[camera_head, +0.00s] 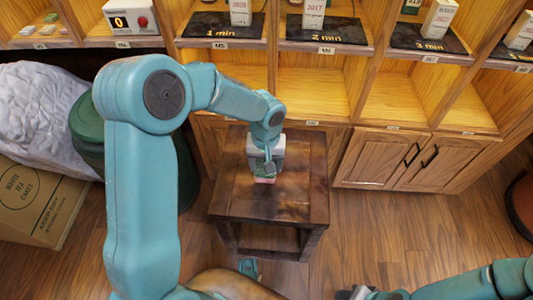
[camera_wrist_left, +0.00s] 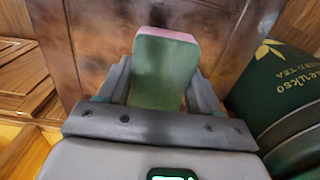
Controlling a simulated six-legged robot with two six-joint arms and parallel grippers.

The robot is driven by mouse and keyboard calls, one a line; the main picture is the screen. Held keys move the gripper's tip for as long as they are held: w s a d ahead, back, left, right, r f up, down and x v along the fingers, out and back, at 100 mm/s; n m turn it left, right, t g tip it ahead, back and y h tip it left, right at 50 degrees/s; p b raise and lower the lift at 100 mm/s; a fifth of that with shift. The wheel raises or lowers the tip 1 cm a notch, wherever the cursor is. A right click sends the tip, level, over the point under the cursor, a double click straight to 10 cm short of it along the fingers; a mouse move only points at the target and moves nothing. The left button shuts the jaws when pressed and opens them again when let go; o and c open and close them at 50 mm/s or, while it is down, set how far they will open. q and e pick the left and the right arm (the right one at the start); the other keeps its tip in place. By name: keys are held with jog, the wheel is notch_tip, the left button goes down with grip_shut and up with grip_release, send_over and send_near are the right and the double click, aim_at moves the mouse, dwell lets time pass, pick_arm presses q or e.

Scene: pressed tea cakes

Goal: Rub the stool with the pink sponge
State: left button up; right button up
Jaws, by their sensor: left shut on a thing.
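The dark brown wooden stool (camera_head: 302,190) stands in the middle of the head view, in front of the shelves. Its top also fills the upper part of the left wrist view (camera_wrist_left: 98,40). My left gripper (camera_head: 266,172) is over the stool top, shut on the pink sponge (camera_wrist_left: 166,62). The sponge looks green on its broad face with a pink edge. Its pink end (camera_head: 265,180) is low at the stool top; I cannot tell whether it touches. My right gripper (camera_head: 355,292) is at the bottom edge, partly cut off, and its jaws are unclear.
Wooden shelves with dark mats (camera_head: 222,27) and small boxes stand behind the stool. A closed cabinet (camera_head: 385,160) is to the right. A green bin (camera_head: 88,120), a white bag (camera_head: 40,110) and a cardboard box (camera_head: 35,205) are at left. The floor (camera_head: 385,225) right of the stool is clear.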

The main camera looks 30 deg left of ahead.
pick_arm(q)
jog(key=shift+r+p, duration=0.85)
jog(key=shift+r, duration=0.65)
